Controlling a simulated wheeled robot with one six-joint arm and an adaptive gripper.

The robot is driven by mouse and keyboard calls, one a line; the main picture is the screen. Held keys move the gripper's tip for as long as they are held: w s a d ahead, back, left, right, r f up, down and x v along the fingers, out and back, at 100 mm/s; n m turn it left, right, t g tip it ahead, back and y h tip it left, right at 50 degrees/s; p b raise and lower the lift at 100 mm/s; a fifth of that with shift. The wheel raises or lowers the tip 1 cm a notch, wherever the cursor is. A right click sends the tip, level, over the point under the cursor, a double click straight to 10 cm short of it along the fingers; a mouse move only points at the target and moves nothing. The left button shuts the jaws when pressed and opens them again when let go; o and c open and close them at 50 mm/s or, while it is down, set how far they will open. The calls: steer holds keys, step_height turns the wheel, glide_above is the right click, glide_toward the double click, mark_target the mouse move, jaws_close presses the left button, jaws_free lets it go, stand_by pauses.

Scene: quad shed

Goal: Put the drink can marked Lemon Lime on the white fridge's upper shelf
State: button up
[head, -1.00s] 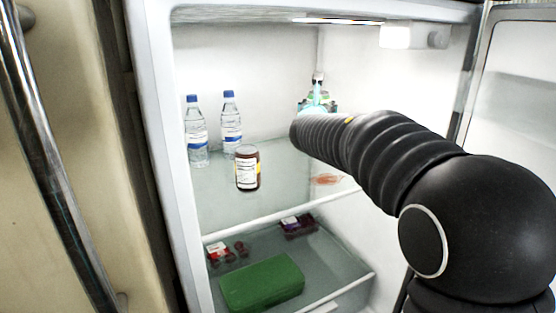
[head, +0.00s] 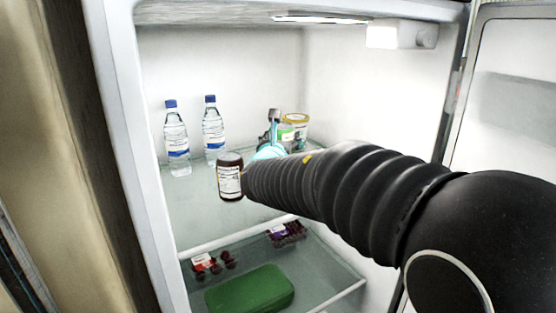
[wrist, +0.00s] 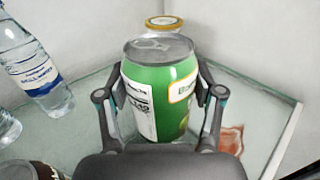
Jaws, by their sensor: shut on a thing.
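The green drink can (wrist: 160,90) stands upright between the two fingers of my gripper (wrist: 160,110) in the wrist view. My gripper is shut on it, with a finger on each side. The can's label is only partly readable. In the head view my arm reaches into the white fridge (head: 118,120), and the can (head: 286,135) shows only in part behind my gripper (head: 272,135). The glass upper shelf (head: 190,215) lies below the can. I cannot tell whether the can's base touches the shelf.
Two water bottles (head: 176,140) (head: 213,130) stand on the shelf's left. A brown jar (head: 229,180) stands near the shelf's front, close to my arm. A gold-lidded jar (head: 298,125) is behind the can. A flat reddish packet (wrist: 232,138) lies right. A green box (head: 250,290) is below.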

steer(key=shift+s+a+f, duration=0.3)
steer(key=shift+s+a, duration=0.05)
steer(key=shift+s, duration=0.2)
steer(key=shift+f+b, duration=0.3)
steer(key=shift+f, duration=1.7)
steer(key=shift+f, duration=0.2)
steer(key=o, duration=1.5)
steer(key=shift+r, duration=0.1)
steer(key=shift+s, duration=0.15)
steer(key=s, duration=0.3)
steer(key=s+a, duration=0.1)
steer(key=s, duration=0.6)
steer(key=shift+a+r, duration=0.1)
steer(key=shift+a, duration=0.05)
steer(key=shift+s, duration=0.85)
